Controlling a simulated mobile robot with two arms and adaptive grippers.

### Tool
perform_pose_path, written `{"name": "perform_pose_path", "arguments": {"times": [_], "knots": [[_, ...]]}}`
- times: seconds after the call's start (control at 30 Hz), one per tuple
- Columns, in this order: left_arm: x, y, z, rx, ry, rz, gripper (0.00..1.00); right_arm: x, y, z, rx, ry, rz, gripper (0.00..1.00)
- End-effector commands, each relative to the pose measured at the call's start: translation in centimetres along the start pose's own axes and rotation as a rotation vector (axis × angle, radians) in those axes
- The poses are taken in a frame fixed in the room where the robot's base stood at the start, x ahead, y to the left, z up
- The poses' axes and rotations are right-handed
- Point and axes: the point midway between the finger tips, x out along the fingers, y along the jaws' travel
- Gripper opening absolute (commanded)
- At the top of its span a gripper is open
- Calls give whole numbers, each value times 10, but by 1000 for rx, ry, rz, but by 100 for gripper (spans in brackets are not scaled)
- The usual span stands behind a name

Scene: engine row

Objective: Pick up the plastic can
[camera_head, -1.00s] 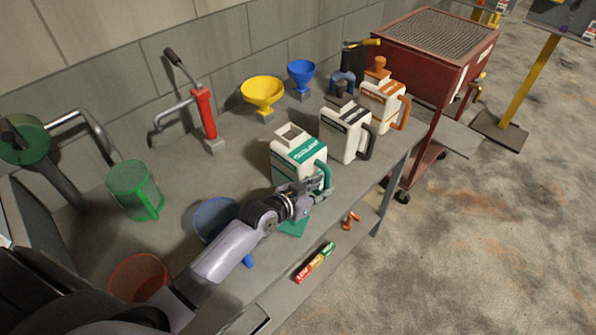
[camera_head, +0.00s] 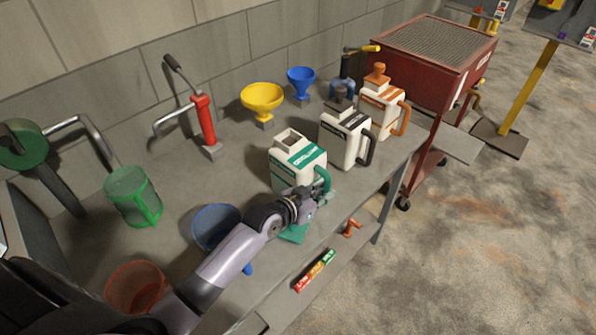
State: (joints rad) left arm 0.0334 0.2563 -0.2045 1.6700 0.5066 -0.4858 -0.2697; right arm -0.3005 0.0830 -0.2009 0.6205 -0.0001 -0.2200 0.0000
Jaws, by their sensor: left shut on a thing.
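A white plastic can with a green label and green handle (camera_head: 297,160) stands on the grey workbench, upright, with its top opening uncovered. My left gripper (camera_head: 318,195) is at the can's green handle, on its front right side, and is shut on it. The fingers are small and partly hidden by the wrist. Two similar cans stand behind it to the right: one with a black handle (camera_head: 342,135) and one with an orange handle (camera_head: 380,103). My right gripper is not in view.
A red cart (camera_head: 430,65) stands beyond the right end.

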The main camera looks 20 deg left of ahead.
Motion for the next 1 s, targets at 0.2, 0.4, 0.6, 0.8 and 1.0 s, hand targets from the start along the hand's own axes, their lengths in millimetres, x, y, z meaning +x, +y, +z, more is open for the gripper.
{"name": "perform_pose_path", "arguments": {"times": [0.2,0.4,0.6,0.8,1.0], "knots": [[0,0,0,-2,0,0,0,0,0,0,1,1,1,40],[0,0,0,-2,1,0,0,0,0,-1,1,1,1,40],[0,-2,-8,6,17,-4,0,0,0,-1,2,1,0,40],[0,-1,-8,5,14,-3,0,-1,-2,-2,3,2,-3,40],[-2,-2,-12,4,13,-3,0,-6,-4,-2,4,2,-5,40]]}}
